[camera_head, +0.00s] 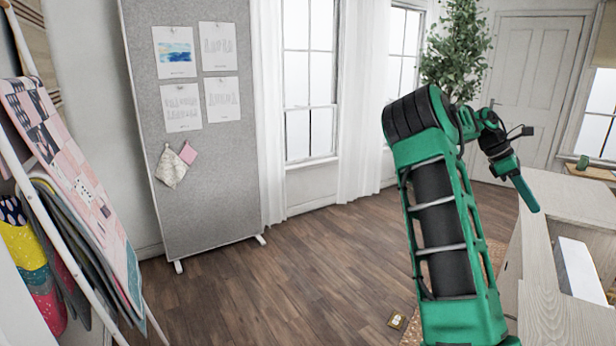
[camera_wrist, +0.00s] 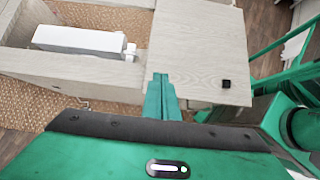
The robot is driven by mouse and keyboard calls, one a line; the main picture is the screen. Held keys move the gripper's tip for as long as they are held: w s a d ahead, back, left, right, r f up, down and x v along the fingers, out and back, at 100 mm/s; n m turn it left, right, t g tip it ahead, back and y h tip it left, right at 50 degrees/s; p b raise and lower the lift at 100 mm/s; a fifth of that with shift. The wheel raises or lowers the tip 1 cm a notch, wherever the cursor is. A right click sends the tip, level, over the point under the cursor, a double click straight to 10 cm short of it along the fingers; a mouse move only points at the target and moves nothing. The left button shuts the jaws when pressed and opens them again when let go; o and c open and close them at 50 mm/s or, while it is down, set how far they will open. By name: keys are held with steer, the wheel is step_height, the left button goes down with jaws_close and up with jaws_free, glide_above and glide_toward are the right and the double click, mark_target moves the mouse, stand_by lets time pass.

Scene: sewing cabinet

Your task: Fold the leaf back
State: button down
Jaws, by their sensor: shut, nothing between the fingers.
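The sewing cabinet (camera_head: 545,312) is pale wood and stands at the right of the head view, cut off by the frame edge. In the wrist view a flat pale wood panel (camera_wrist: 203,45), which looks like the leaf, lies beside the open well, with a small black block (camera_wrist: 227,84) near its corner. A white sewing machine (camera_wrist: 80,40) lies in the well and shows in part in the head view (camera_head: 580,270). My gripper (camera_wrist: 160,78) is shut and empty, its tips at the panel's left edge in the picture; contact cannot be told. It also shows in the head view (camera_head: 530,198).
A woven rug (camera_wrist: 40,105) lies under the cabinet. A grey pin board (camera_head: 205,130) and a rack with fabrics (camera_head: 75,190) stand at the left. A plant (camera_head: 455,50) and a door (camera_head: 535,90) are behind.

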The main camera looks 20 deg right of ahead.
steer(key=s+a+f+m+t+y, duration=0.1)
steer(key=s+a+f+m+t, duration=0.1)
steer(key=a, duration=1.1)
steer(key=s+a+f+m+t+y, duration=0.2)
steer(key=s+a+m, duration=0.4)
steer(key=a, duration=0.8)
steer(key=s+a+f+m+t+y, duration=0.1)
steer(key=s+a+f+m, duration=0.3)
steer(key=s+a, duration=0.4)
steer(key=a+t, duration=0.1)
steer(key=a, duration=0.5)
steer(key=shift+f+m+t+y, duration=0.3)
steer(key=shift+m+y, duration=0.1)
steer(key=c, duration=1.9)
jaws_free()
steer(key=shift+s+a+f, duration=0.15)
steer(key=shift+s+a, duration=0.1)
steer(key=shift+a, duration=0.2)
steer(key=shift+d, duration=0.1)
